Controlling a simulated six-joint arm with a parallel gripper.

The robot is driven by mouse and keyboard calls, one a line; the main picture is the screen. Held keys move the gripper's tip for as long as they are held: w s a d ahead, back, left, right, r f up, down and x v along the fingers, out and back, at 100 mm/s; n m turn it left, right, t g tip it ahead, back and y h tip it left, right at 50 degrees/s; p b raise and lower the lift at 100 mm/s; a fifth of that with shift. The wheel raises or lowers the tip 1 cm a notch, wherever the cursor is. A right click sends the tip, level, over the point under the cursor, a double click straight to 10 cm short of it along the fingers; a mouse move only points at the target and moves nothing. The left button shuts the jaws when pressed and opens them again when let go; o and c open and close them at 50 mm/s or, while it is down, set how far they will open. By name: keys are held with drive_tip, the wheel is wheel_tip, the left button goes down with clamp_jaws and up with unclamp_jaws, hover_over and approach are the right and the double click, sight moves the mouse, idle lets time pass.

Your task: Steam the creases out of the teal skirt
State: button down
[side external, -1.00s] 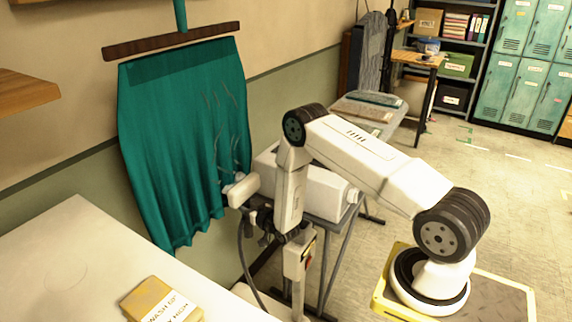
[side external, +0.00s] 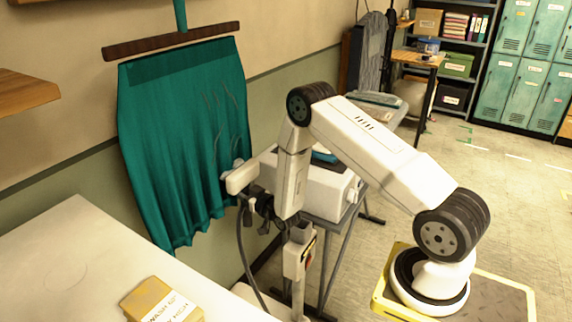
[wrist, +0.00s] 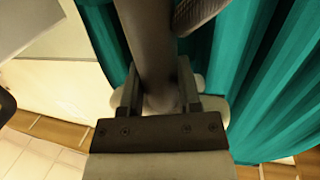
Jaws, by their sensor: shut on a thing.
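The teal skirt (side external: 175,140) hangs from a dark wooden hanger bar (side external: 172,41) against the wall. Thin pale crease lines show on its right part, in the upper and middle area. My gripper (side external: 262,203) is shut on the steamer's handle, also seen in the wrist view (wrist: 158,90). The white steamer head (side external: 241,177) is at the skirt's lower right edge; whether it touches the cloth I cannot tell. A dark hose (side external: 241,245) hangs below it. In the wrist view the grey handle (wrist: 145,40) lies between the fingers, with teal folds (wrist: 265,80) beyond.
A pale table (side external: 75,250) with a yellow labelled block (side external: 162,301) stands at the front left. A wooden shelf (side external: 25,89) juts from the left. A grey-legged stand (side external: 335,245) is behind my arm. Lockers (side external: 520,65) are at the back right, with open floor before them.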

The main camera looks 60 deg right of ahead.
drive_tip(key=shift+r, duration=12.5)
drive_tip(key=shift+s, duration=2.5)
drive_tip(key=shift+f, duration=0.1)
